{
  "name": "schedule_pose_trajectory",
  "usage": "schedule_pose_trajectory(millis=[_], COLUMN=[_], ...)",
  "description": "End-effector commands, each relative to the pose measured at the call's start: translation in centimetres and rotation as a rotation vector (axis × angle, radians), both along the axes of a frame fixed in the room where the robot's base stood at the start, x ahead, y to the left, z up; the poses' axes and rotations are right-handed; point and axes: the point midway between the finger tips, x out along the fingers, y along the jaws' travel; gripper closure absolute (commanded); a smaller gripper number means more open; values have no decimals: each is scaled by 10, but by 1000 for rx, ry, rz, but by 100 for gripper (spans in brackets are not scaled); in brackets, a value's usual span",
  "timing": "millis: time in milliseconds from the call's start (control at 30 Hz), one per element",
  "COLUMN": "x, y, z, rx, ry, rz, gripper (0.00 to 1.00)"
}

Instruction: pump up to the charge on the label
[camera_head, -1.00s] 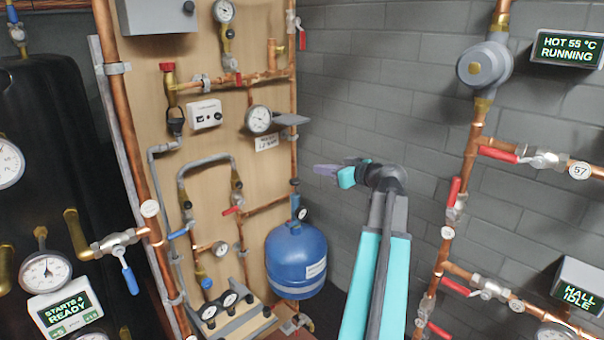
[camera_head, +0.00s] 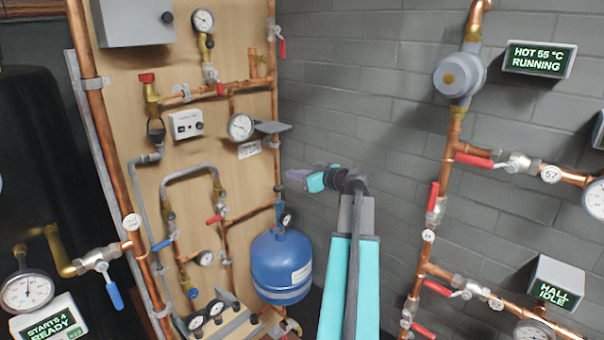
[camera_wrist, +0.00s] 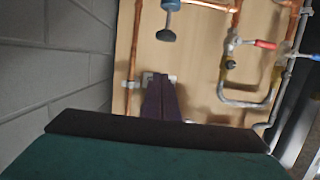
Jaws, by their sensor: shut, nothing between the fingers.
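My gripper (camera_head: 302,178) is shut and empty, with its purple fingers pointing left toward the wooden board. In the wrist view the purple fingers (camera_wrist: 162,98) point at the board, with a small white piece just behind their tips. A round dial gauge (camera_head: 240,127) is on the board, with a small white label (camera_head: 249,150) below it; its text is too small to read. A blue vessel (camera_head: 282,262) with a pale sticker hangs low at the board's right edge, below my gripper. I cannot tell which part is the pump.
Copper pipes and red-handled valves (camera_head: 216,220) cover the board (camera_head: 200,65). More pipework and a grey round pump body (camera_head: 460,74) are on the right. The grey block wall (camera_head: 345,90) between is bare.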

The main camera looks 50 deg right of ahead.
Motion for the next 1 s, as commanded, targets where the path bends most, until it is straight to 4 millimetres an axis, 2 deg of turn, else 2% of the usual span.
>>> schedule_pose_trajectory(millis=[33, 367, 700, 1000], x=[9, 54, 50, 49], y=[-1, -4, -3, -3], z=[1, -11, -41, -52], rx=[2, 1, 1, -1], ry=[1, 1, 1, 0], rz=[3, 2, 1, 0], gripper=[100, 100, 100, 100])
